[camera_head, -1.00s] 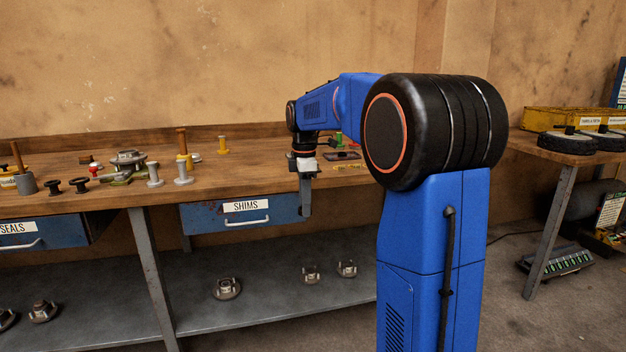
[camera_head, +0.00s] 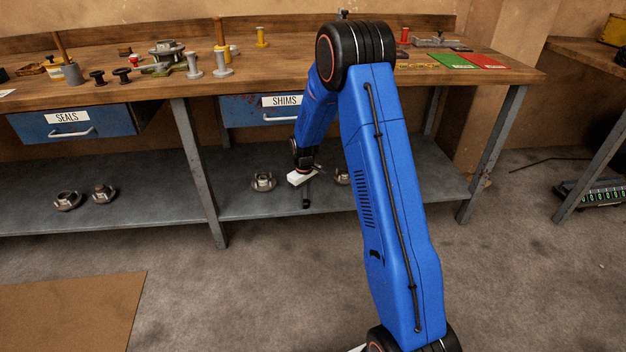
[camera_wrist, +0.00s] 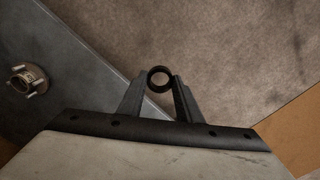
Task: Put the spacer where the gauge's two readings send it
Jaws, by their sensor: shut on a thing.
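My gripper (camera_wrist: 159,83) is shut on a small dark ring, which looks like the spacer (camera_wrist: 160,70), held at the fingertips in the wrist view. In the head view my gripper (camera_head: 306,190) hangs pointing down in front of the lower shelf, below the bench top. The ring is too small to make out clearly there. A green mat (camera_head: 454,61) and a red mat (camera_head: 487,61) lie side by side at the right of the bench top. I cannot pick out the gauge or its readings for sure.
The wooden bench (camera_head: 300,73) carries several spools and pegs at left. The SHIMS drawer (camera_head: 250,107) and SEALS drawer (camera_head: 72,124) are below. Hubs (camera_head: 264,181) stand on the grey lower shelf (camera_head: 150,195). A brown mat (camera_head: 70,312) lies on the open floor.

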